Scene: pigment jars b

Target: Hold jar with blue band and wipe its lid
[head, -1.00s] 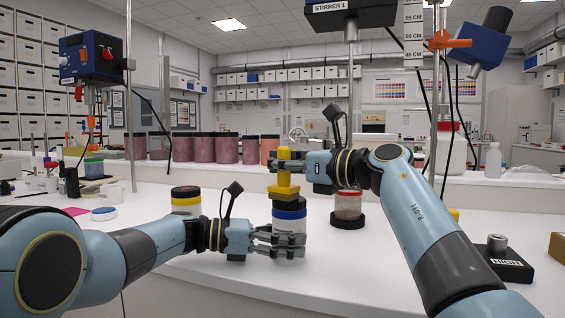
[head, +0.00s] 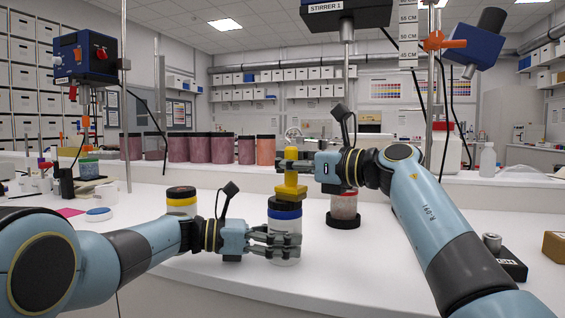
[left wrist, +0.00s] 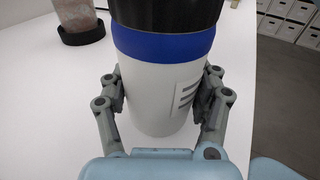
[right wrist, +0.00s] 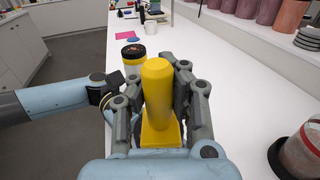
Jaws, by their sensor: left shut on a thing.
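The jar with the blue band (head: 285,213) stands on the white bench with a dark lid (left wrist: 165,14). In the left wrist view its blue band (left wrist: 165,46) circles it above a white body with a label. My left gripper (head: 285,245) is shut around the white body, below the band. A yellow wiping tool (head: 290,188) with an upright handle and flat block rests on the lid, hiding most of its top. My right gripper (right wrist: 160,80) is open, its fingers on either side of the yellow handle (right wrist: 158,90).
A yellow-banded jar (head: 181,200) stands behind left, and a jar on a dark base (head: 343,209) behind right. A pink sheet (head: 70,212) lies left.

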